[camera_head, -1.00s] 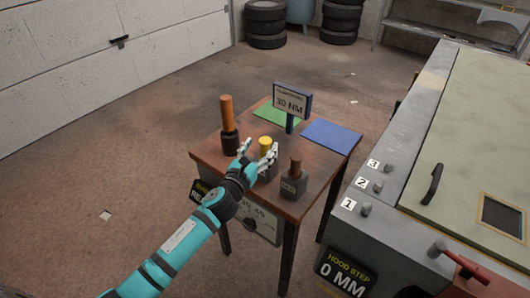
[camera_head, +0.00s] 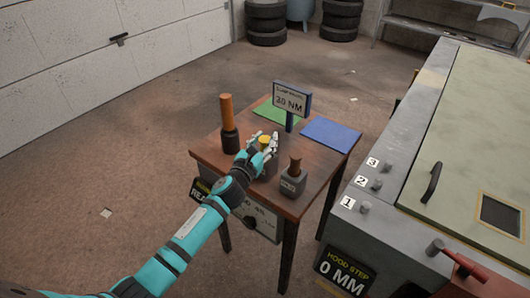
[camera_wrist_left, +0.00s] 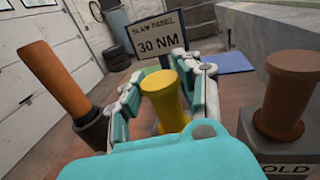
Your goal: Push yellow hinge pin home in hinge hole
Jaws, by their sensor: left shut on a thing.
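The yellow hinge pin (camera_head: 264,141) stands upright on the small wooden table, with a wide round head on top. It also shows in the left wrist view (camera_wrist_left: 166,98), between the two fingers. My left gripper (camera_head: 257,151) is shut on it from the near side. The pin's lower end is hidden by the gripper, so I cannot tell whether it is clear of its seat. I cannot make out the hinge hole. My right gripper is not in view.
A brown pin (camera_head: 295,164) stands in a grey block marked OLD (camera_head: 293,182) right of the gripper. An orange-handled tool (camera_head: 227,112) stands at the left. Behind are a 30 NM sign (camera_wrist_left: 155,36), and green (camera_head: 278,112) and blue (camera_head: 331,132) mats. A bench (camera_head: 390,215) stands right.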

